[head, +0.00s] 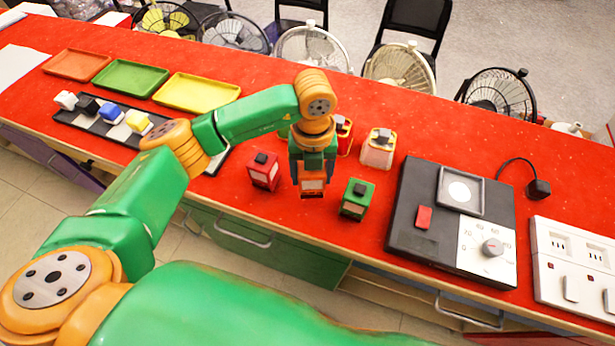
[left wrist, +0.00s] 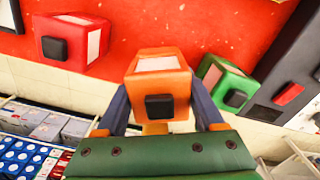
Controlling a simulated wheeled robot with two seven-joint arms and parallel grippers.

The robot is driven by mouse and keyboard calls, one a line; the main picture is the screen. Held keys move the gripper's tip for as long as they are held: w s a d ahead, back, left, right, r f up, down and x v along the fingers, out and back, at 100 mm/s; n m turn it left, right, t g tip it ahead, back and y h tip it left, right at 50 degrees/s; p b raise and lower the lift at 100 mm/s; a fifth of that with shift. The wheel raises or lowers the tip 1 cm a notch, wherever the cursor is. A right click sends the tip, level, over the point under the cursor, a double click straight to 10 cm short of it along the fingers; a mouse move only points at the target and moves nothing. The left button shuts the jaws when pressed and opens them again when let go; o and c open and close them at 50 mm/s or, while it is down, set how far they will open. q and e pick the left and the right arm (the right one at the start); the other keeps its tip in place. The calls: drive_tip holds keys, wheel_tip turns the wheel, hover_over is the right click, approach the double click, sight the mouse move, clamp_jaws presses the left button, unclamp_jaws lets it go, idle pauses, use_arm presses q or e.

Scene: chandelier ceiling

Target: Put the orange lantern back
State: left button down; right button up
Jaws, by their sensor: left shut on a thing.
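The orange lantern (head: 313,184) is between the fingers of my left gripper (head: 314,171), which is shut on it. In the left wrist view the same orange lantern (left wrist: 160,64) shows a pale panel and a black square knob, with a dark finger on each side. It is over the front part of the red counter, between a red lantern (head: 264,172) on the left and a green lantern (head: 356,200) on the right. I cannot tell whether its base touches the counter. My right gripper is not in view.
Behind stand a pale lantern with a yellow frame (head: 378,149) and a partly hidden red lantern (head: 344,136). A black device with a dial (head: 430,215) lies to the right. Yellow (head: 198,93), green (head: 130,77) and orange (head: 77,64) trays lie at the back left.

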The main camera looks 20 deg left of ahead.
sight(308, 182)
use_arm(q)
drive_tip(key=f+p, duration=0.1)
drive_tip(key=f, duration=0.1)
drive_tip(key=a+f, duration=0.1)
drive_tip(key=shift+w+f+p, duration=0.2)
drive_tip(key=shift+f+p, duration=0.15)
drive_tip(key=shift+f, duration=0.45)
unclamp_jaws()
drive_tip(key=shift+r, duration=0.35)
drive_tip(key=shift+r+b, duration=0.3)
drive_tip(key=shift+r, duration=0.05)
wheel_tip(308, 182, up, 11)
drive_tip(key=shift+d+b, duration=0.1)
drive_tip(key=shift+b, duration=1.1)
